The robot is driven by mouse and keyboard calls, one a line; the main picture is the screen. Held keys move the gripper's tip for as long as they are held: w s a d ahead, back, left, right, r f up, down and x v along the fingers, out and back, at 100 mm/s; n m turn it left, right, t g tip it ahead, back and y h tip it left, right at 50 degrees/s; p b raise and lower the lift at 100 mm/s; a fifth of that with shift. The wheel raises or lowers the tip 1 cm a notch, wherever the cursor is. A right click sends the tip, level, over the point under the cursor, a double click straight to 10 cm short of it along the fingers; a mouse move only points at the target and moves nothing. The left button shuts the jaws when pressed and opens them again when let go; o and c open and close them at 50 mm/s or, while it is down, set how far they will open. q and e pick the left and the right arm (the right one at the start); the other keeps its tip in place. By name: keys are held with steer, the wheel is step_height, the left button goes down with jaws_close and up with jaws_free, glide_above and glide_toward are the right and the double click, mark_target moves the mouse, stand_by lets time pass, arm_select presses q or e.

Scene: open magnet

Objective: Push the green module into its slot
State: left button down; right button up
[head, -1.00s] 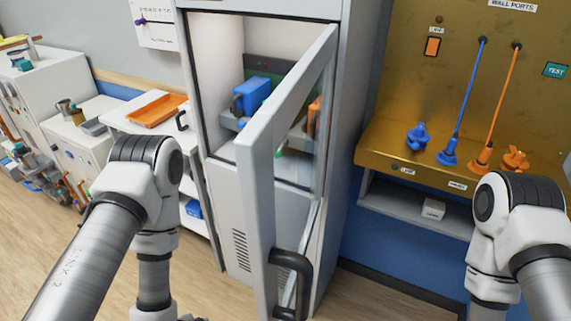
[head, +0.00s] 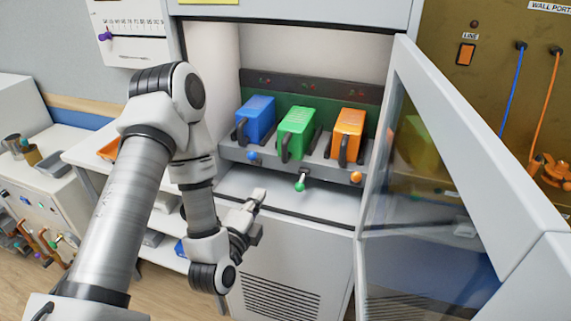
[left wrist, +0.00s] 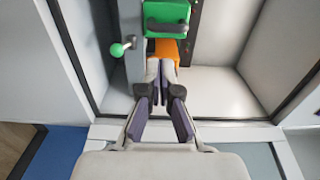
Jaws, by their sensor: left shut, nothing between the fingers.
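The green module (head: 296,130) stands in the middle of the rack inside the open cabinet, between a blue module (head: 256,117) and an orange module (head: 348,128). It seems to sit a little further forward than the blue one. Its green-knobbed lever (head: 300,185) points out and down from the rack front. My left gripper (head: 258,198) is shut and empty, at the cabinet opening below the rack and left of the green knob. In the left wrist view its fingertips (left wrist: 160,64) are together, with the green module (left wrist: 166,18) and green knob (left wrist: 118,49) beyond them. My right gripper is out of view.
The glass cabinet door (head: 440,170) stands wide open on the right. The rack ledge (head: 325,165) also carries the blue knob (head: 252,155) and orange knob (head: 356,177). The cabinet floor (head: 320,200) below is clear. A side cart stands left, partly behind my arm.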

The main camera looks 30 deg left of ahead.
mark_target(283, 159)
arm_select(q)
steer(key=p+x, duration=0.1)
steer(key=x, duration=0.3)
steer(key=p+x, duration=0.1)
steer(key=x, duration=0.3)
steer(key=p+x, duration=0.1)
steer(key=x, duration=0.4)
steer(key=shift+w+d+r, duration=0.15)
steer(key=shift+d+r, duration=0.1)
steer(key=shift+d, duration=0.05)
steer(key=shift+w+a+f, duration=0.15)
steer(key=shift+w, duration=0.15)
steer(key=x, duration=0.3)
steer(key=shift+w, duration=0.2)
steer(key=shift+s, duration=0.1)
